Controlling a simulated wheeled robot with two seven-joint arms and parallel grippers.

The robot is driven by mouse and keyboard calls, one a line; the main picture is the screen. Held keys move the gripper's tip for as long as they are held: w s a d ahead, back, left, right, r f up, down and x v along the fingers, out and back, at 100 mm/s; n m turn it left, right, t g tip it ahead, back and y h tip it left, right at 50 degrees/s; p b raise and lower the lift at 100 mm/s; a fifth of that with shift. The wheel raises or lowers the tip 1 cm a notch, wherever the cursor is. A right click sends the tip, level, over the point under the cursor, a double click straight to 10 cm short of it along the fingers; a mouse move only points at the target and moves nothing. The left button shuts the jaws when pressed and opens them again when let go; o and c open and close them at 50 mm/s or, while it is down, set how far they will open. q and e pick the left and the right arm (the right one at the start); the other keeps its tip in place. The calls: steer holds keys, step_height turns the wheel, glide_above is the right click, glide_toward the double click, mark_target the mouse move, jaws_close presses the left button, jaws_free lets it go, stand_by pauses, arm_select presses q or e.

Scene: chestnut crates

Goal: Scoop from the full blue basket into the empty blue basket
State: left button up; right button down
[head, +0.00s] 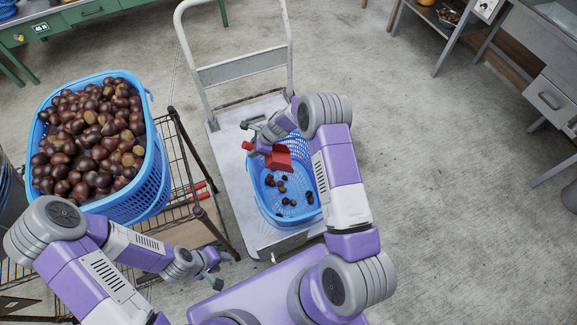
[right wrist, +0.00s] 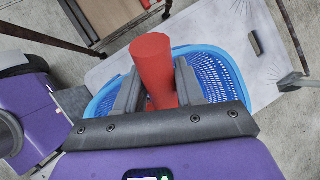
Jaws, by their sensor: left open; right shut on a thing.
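The full blue basket (head: 152,178), heaped with brown chestnuts (head: 90,130), stands on a wire rack at left. The other blue basket (head: 262,207) sits on the trolley and holds several loose chestnuts (head: 283,185) on its floor. My right gripper (head: 257,147) is shut on the handle of a red scoop (head: 279,159), over the far part of the trolley basket. The right wrist view shows the red handle (right wrist: 153,58) between the fingers (right wrist: 157,88); the scoop's bowl is hidden there. My left gripper (head: 214,278) is open and empty, low, between the baskets' near sides.
A flat trolley (head: 228,158) with an upright grey handle (head: 240,70) carries the second basket. The wire rack (head: 185,165) borders it at left. A green table (head: 75,15) is at back left, grey benches (head: 540,95) at right. Floor (head: 440,180) at right is clear.

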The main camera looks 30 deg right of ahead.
steer(key=shift+w+a+f+g+h+p, duration=0.15)
steer(key=shift+a+f+h+p, duration=0.1)
steer(key=shift+a+p, duration=0.15)
steer(key=shift+w+a+f+g+h+p, duration=0.15)
steer(key=shift+a+h+p, duration=0.1)
steer(key=shift+a+p, duration=0.15)
arm_select(q)
step_height(320, 180, down, 6)
steer(key=b, duration=0.8)
arm_select(e)
steer(key=w+a+f+g+h, duration=0.1)
steer(key=a+f+h, duration=0.4)
steer(key=f, duration=0.4)
steer(key=shift+w+n+g+h, duration=0.3)
steer(key=shift+w+n+h, duration=0.05)
steer(key=shift+n+h, duration=0.05)
steer(key=shift+r, duration=0.15)
arm_select(q)
step_height(320, 180, up, 2)
steer(key=shift+r+p, duration=0.2)
steer(key=shift+p, duration=0.85)
arm_select(e)
steer(key=v, duration=0.3)
steer(key=w+d+v, duration=0.1)
steer(key=v, duration=0.1)
steer(key=shift+s+a+r, duration=0.1)
steer(key=shift+r, duration=0.45)
